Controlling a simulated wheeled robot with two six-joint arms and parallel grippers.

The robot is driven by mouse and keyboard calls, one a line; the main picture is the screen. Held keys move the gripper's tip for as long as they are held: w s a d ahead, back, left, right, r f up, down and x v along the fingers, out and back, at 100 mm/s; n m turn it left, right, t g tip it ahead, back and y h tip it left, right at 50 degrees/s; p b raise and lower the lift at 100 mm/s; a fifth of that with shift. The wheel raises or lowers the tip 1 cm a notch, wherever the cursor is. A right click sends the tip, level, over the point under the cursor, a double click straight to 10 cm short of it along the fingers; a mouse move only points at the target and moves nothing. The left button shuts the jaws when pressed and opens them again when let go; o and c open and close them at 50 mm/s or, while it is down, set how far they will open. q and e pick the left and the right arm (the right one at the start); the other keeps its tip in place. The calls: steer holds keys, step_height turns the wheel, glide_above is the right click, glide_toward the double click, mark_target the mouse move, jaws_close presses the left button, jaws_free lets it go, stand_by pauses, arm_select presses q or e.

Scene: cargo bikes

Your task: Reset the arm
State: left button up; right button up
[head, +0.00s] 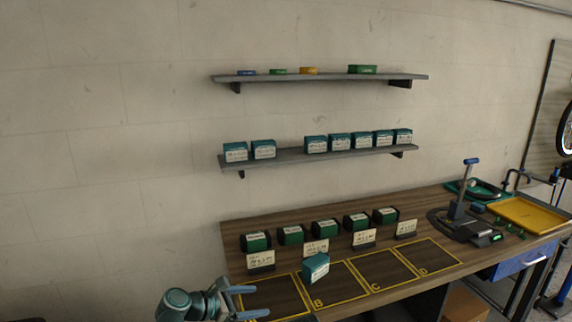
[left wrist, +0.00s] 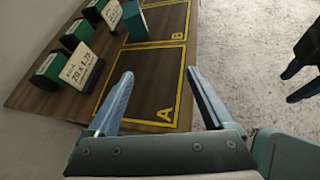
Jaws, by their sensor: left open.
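My left gripper (head: 249,302) is at the lower left of the head view, over the front left end of the workbench. In the left wrist view the left gripper (left wrist: 158,98) is open, with nothing between its blue fingers. The yellow-outlined square A (left wrist: 158,85) lies beyond and below the fingertips and is bare. In the left wrist view a dark gripper (left wrist: 305,55) shows at the right edge, apart from the bench; its jaws are not clear. My right gripper does not show in the head view.
The wooden bench (head: 300,228) holds squares B (head: 338,285), C (head: 383,268) and D (head: 430,255). A teal box (head: 315,267) stands at the back of B. Green boxes (head: 325,229) and label cards (head: 261,260) line the back. Two wall shelves (head: 320,154) hold boxes. A yellow tray (head: 530,214) is at right.

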arm_select(q)
steer(key=s+d+f+m+g+y+p, duration=0.1)
steer(key=s+d+f+m+g+y, duration=0.45)
steer(key=s+m, duration=0.5)
steer(key=s+a+f+m+g+y+p, duration=0.1)
steer(key=s+m+y, duration=0.5)
steer(key=m, duration=1)
step_height(320, 180, down, 3)
steer(key=shift+s+a+r+g+p, duration=0.1)
steer(key=shift+s+a+g+p, duration=0.25)
steer(key=shift+s+a+g, duration=0.45)
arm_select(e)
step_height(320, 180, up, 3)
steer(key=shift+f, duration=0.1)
arm_select(q)
steer(key=shift+w, duration=0.1)
